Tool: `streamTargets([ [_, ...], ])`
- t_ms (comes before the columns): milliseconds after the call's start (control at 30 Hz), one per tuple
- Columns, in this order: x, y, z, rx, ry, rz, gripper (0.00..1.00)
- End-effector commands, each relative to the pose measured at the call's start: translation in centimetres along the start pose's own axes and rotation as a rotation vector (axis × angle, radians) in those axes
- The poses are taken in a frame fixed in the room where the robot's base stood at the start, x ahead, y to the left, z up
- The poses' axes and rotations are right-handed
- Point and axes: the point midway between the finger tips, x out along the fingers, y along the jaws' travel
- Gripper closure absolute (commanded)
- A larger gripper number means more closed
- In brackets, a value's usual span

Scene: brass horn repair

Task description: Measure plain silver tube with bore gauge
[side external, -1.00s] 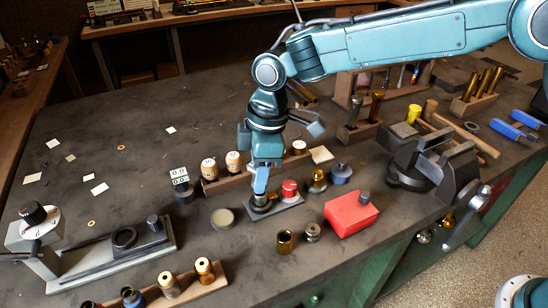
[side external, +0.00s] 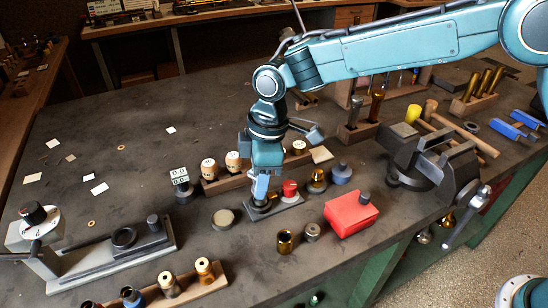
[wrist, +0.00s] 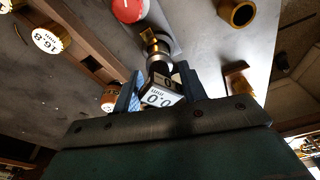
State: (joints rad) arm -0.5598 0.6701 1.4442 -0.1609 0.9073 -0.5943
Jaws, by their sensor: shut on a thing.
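Whether the tube touches or surrounds a gauge post is hidden.
A wooden rack with labelled knobs (side external: 208,168) stands close behind my gripper. A brass tube (side external: 285,241) and a silver fitting (side external: 312,231) stand in front, beside a red box (side external: 350,213). A round tin (side external: 225,218) lies left. A vise (side external: 430,160) stands right. The bench's left middle is mostly clear.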

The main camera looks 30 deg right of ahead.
Motion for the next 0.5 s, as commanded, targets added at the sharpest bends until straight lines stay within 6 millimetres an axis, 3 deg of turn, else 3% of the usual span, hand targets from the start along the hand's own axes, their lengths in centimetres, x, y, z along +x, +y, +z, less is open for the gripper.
streamTargets([
  [367,0.65,-0.01,0.11,0.000,-0.001,0.000,0.86],
  [400,0.65,0.00,0.11,0.000,0.000,0.000,0.54],
  [500,0.64,0.00,0.11,0.000,0.000,0.000,0.35],
])
